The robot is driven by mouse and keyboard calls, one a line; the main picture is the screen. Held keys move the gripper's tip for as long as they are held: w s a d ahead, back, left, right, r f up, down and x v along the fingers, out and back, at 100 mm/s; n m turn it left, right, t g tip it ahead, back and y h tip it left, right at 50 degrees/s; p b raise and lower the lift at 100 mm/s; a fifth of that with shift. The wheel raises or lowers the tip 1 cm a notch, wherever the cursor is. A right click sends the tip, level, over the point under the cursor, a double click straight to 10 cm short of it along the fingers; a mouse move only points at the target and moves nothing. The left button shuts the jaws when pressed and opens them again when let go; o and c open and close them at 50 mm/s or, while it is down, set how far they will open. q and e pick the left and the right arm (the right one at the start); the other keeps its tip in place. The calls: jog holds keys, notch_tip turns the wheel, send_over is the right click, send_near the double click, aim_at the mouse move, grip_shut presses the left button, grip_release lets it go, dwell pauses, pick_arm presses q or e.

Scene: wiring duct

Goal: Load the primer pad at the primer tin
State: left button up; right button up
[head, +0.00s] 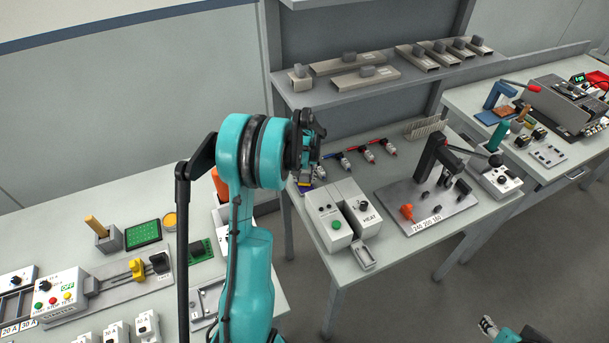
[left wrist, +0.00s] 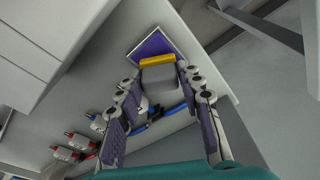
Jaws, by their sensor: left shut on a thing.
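My left gripper (head: 305,180) is above the left end of the middle bench. In the left wrist view its fingers (left wrist: 160,105) are shut on a grey block with a yellow strip (left wrist: 158,76), which may be the primer pad. A purple square with a pale rim (left wrist: 163,43) shows just past the strip; I cannot tell whether they touch. A round open tin with yellow contents (head: 169,220), possibly the primer tin, stands on the left bench. A grey part at the lower right edge (head: 489,326) seems to be my right gripper; its jaws are unclear.
Two white boxes (head: 340,213) stand on the middle bench beside my left gripper. Several red and blue tipped pieces (head: 367,151) lie behind them. A lever press (head: 436,175) stands to the right. A shelf (head: 392,84) overhangs the back. A floor gap separates the left and middle benches.

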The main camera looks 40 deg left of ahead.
pick_arm(q)
jog(key=shift+f+b, duration=0.55)
pick_arm(e)
jog(key=shift+f, duration=0.55)
dwell(1.3)
